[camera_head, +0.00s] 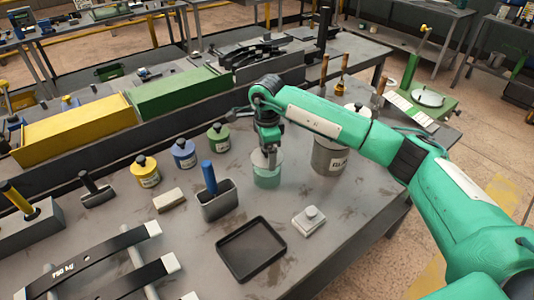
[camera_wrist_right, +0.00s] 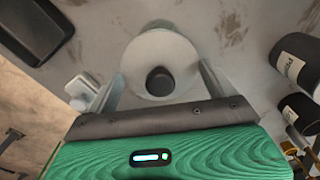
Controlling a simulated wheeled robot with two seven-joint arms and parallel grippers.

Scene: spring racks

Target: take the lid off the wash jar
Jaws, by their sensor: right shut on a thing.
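The wash jar (camera_head: 267,175) appears to be the pale teal glass jar standing on the grey table in the head view. My right gripper (camera_head: 270,152) points down at its top. In the right wrist view, a round pale lid (camera_wrist_right: 160,50) with a dark knob (camera_wrist_right: 160,81) lies between the two fingers of my right gripper (camera_wrist_right: 161,85). The fingers are shut on the lid's sides. I cannot tell whether the lid still touches the jar's rim. My left gripper is not in view.
A grey labelled pot (camera_head: 329,157) stands close right of the jar. Green (camera_head: 218,138), blue (camera_head: 184,153) and yellow (camera_head: 146,171) bottles stand left. A holder with a blue handle (camera_head: 217,203), a black tray (camera_head: 250,249) and a small pale block (camera_head: 309,220) are nearer.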

